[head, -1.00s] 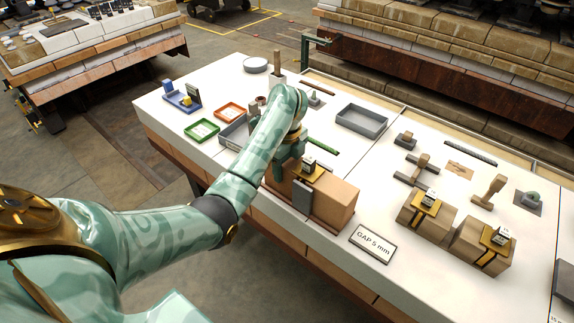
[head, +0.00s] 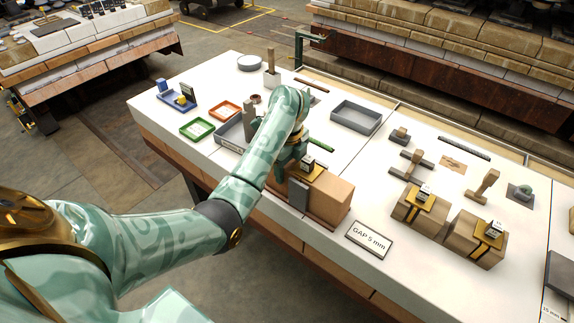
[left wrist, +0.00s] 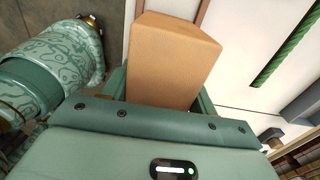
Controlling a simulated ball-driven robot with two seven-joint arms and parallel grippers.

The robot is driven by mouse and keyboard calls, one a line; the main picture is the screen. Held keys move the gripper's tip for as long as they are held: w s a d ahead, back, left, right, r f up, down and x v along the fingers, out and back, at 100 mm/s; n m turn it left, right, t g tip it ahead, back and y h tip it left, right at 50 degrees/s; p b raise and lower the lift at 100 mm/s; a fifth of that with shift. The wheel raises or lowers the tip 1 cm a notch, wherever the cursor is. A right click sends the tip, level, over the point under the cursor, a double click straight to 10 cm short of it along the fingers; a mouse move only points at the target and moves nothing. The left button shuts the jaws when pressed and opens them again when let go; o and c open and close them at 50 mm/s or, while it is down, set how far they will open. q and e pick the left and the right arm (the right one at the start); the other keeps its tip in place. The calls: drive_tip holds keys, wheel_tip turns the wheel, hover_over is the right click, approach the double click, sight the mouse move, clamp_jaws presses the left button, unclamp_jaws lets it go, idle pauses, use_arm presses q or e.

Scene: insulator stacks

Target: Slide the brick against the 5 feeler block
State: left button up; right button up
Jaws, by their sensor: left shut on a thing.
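A tan brick (head: 328,196) stands near the table's front edge. In the left wrist view, the brick (left wrist: 172,55) sits between my left gripper's fingers (left wrist: 162,98). In the head view, my left gripper (head: 289,168) is at the brick's far left end, shut on it, and my forearm partly hides it. A gold plate with a small white-topped tag (head: 308,163) shows at the brick's top left, above an upright grey slab (head: 298,195). I cannot read the tag or tell a gap between slab and brick. A sign reading "GAP 5 mm" (head: 369,239) lies to the right.
Two other bricks with gold plates (head: 418,212) (head: 477,239) stand at the right. Wooden-handled tools (head: 486,186), a grey tray (head: 356,117) and green (head: 197,128) and orange (head: 225,110) trays lie farther back. The table strip around the sign is clear.

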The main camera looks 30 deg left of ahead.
use_arm(q)
drive_tip(key=o, duration=1.4)
drive_tip(key=shift+r, duration=0.1)
